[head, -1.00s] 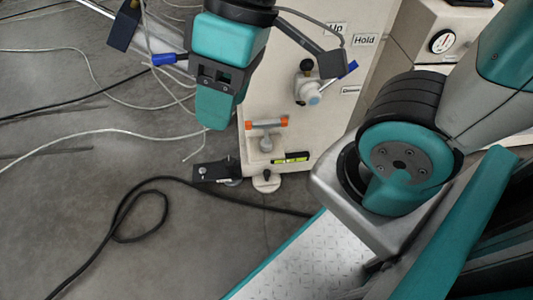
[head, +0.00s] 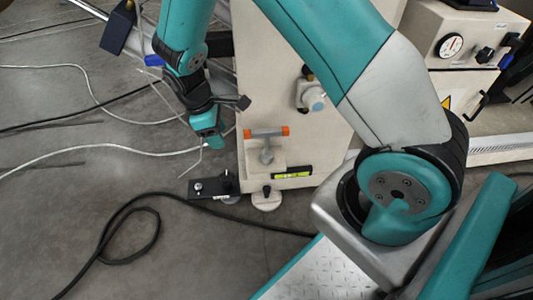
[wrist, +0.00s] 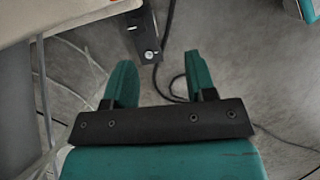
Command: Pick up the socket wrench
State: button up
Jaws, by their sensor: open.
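A T-shaped tool with a grey bar and orange ends (head: 266,132) stands on a pale ledge at the front of the beige machine; it looks like the socket wrench. In the wrist view only a sliver of orange (wrist: 121,2) shows at the top edge, and the rest is out of frame. My gripper (head: 209,143) is to the left of the tool in the head view, apart from it. In the wrist view my gripper (wrist: 159,62) has its two teal fingers spread, with nothing between them but floor beyond.
A black bracket (head: 213,186) lies by the machine's foot and also shows in the wrist view (wrist: 147,35). A green level vial (head: 293,173), a round-knobbed regulator (head: 311,97) and loose cables (head: 158,222) are nearby. Open floor lies at left.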

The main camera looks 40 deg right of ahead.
aim_at(266, 130)
jog(key=shift+n+h, duration=0.3)
jog(key=s+d+f, duration=0.1)
jog(key=d, duration=0.1)
jog(key=d+f+b, duration=0.1)
jog(key=d, duration=0.1)
jog(key=s+d+f+b, duration=0.1)
jog(key=d, duration=0.1)
jog(key=shift+s+d, duration=0.35)
jog(key=s+d+b, duration=0.2)
jog(key=d, duration=0.1)
jog(key=s+d+f+b, duration=0.1)
jog(key=d, duration=0.1)
jog(key=shift+s, duration=0.3)
jog(key=shift+f+b, duration=0.15)
jog(key=shift+b, duration=0.15)
grip_shut()
